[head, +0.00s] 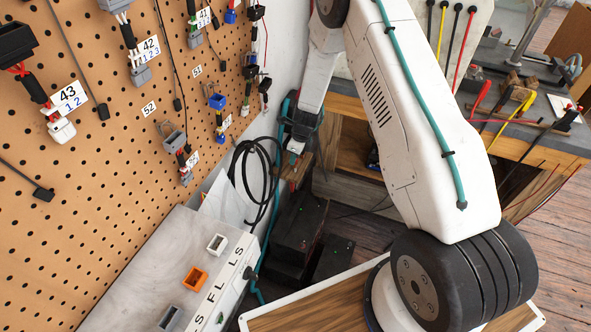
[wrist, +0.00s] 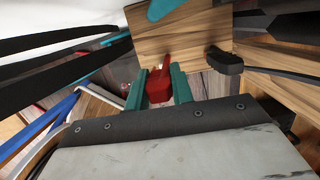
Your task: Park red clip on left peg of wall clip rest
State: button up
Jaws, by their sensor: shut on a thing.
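In the wrist view my gripper (wrist: 158,86) has its two teal fingers shut on the red clip (wrist: 159,87). The clip's narrow red end points up in the picture, in front of a wooden surface. In the head view my gripper (head: 296,146) is low beside the pegboard, at the end of my pale arm. It is small and dark there, and I cannot make out the red clip in it. I cannot pick out the wall clip rest or its left peg for certain in either view.
A pegboard (head: 100,140) with hanging connectors fills the left. A grey box (head: 150,262) with small sockets stands below it. Black cable loops (head: 258,165) and dark boxes (head: 300,222) are near my gripper. A workbench (head: 545,140) with tools is at right.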

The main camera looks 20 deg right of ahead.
jog(key=shift+f, duration=0.1)
jog(key=shift+f, duration=1.1)
jog(key=o, duration=0.8)
jog(key=shift+r, duration=0.1)
notch_tip(320, 180, up, 8)
jog(key=shift+r, duration=0.2)
